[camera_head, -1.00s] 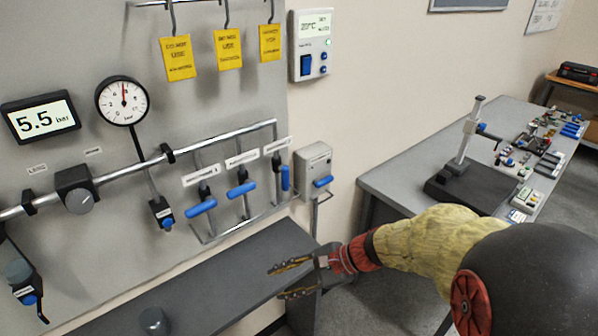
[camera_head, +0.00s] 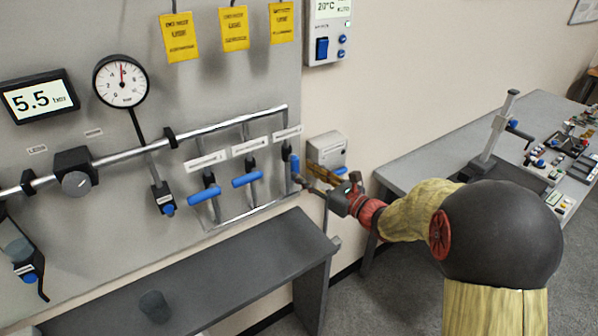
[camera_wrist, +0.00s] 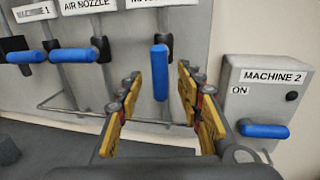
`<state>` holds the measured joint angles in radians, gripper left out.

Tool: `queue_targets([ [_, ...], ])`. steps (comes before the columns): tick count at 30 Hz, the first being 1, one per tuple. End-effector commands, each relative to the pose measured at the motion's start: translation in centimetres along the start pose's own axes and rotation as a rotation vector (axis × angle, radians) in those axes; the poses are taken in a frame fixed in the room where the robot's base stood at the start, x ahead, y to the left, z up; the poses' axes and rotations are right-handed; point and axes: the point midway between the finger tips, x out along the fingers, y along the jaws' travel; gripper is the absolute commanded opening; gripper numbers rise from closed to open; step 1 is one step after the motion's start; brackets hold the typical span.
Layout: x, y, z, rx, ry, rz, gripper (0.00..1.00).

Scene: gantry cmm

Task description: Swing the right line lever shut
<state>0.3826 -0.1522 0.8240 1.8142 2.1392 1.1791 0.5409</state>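The right line lever (camera_head: 295,167) is the rightmost blue handle on the wall panel. It hangs vertically, in line with its pipe, and also shows in the wrist view (camera_wrist: 160,72). The other two line levers, the left one (camera_head: 205,193) and the middle one (camera_head: 247,179), lie crosswise. My gripper (camera_head: 309,176) is open and empty just right of the right lever in the head view. In the wrist view my gripper's fingers (camera_wrist: 158,76) stand apart, with the blue handle appearing between them. I cannot tell whether either finger touches it.
A grey "MACHINE 2" box (camera_wrist: 262,100) with its own blue handle (camera_wrist: 264,130) is close on the right. A grey shelf (camera_head: 225,262) runs below the panel. A pressure gauge (camera_head: 121,81) and a 5.5 bar display (camera_head: 39,97) are at left. A grey table (camera_head: 420,165) stands at right.

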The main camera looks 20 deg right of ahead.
Motion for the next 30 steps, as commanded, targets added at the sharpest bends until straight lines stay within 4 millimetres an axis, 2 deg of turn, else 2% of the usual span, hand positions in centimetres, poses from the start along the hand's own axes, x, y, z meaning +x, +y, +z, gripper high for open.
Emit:
queue_targets([
  [3,1.7,0.1,-0.1,-0.001,0.000,0.002,0.37],
  [7,2.8,0.1,-0.1,-0.001,0.000,0.002,0.37],
  [17,3.2,0.0,0.0,-0.001,0.001,-0.001,0.37],
  [30,3.2,0.0,0.0,-0.001,0.001,0.000,0.13],
])
